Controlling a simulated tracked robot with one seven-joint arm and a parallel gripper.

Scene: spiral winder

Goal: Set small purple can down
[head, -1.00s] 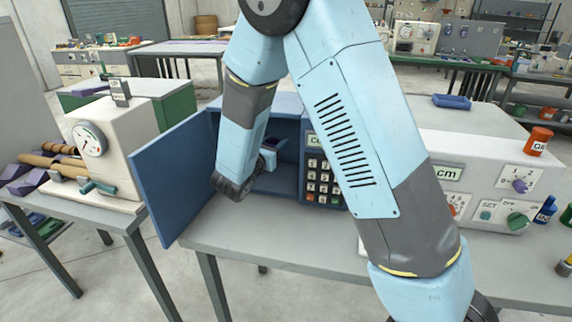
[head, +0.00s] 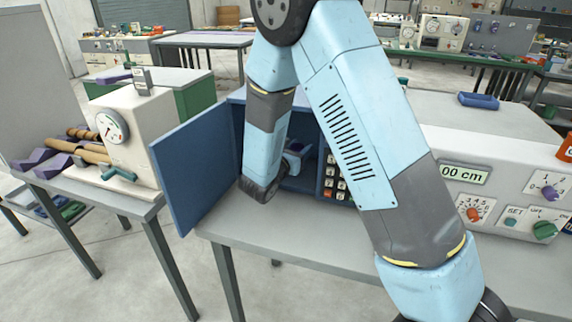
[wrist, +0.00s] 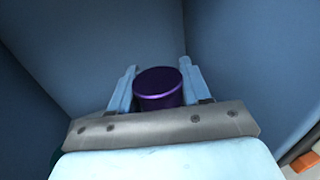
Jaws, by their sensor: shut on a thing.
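The small purple can (wrist: 158,88) is upright between the two fingers of my gripper (wrist: 157,84) in the wrist view, and my gripper is shut on it. Blue walls surround the can and fingers there. In the head view my arm reaches into the open blue cabinet (head: 299,186), and a bit of purple (head: 295,146) shows inside by my gripper (head: 292,160). My arm hides much of the cabinet. I cannot tell whether the can's base touches the cabinet floor.
The cabinet's door (head: 196,172) stands open to the left. A keypad (head: 333,178) is on its right front. A white machine with a display (head: 464,173) stands to the right on the grey table (head: 290,238). A cream gauge machine (head: 140,130) stands left.

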